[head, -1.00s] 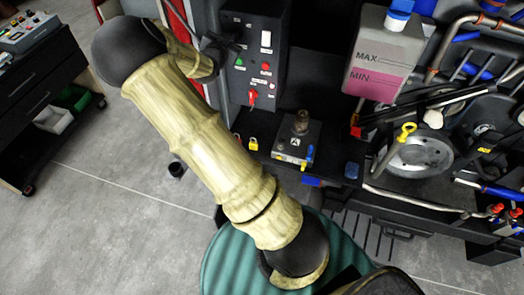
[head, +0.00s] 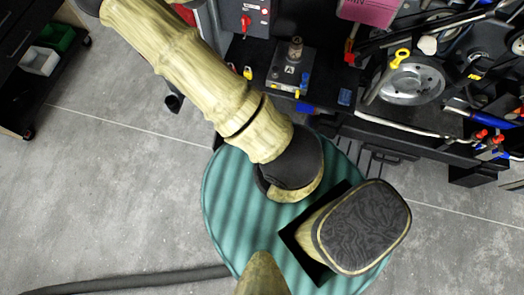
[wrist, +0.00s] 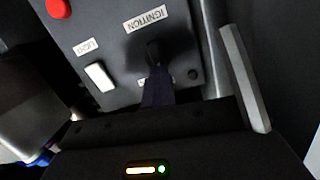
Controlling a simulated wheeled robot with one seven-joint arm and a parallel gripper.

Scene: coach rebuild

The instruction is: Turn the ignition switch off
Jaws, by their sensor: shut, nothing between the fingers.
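The ignition switch (wrist: 153,50) is a black knob under the IGNITION label (wrist: 146,20) on a dark panel in the wrist view. My gripper (wrist: 157,80) is shut and empty, with its dark fingers just at the switch and hiding part of it. I cannot tell whether they touch it, or which way the knob is set. In the head view the switch and my gripper are out of frame; only the lower part of the panel (head: 233,22) shows at the top edge.
A white rocker switch (wrist: 99,76) by the LIGHT label and a red button (wrist: 58,8) sit close by on the panel. A grey metal bar (wrist: 244,78) stands at the right. A red rotary knob (head: 246,24) shows in the head view.

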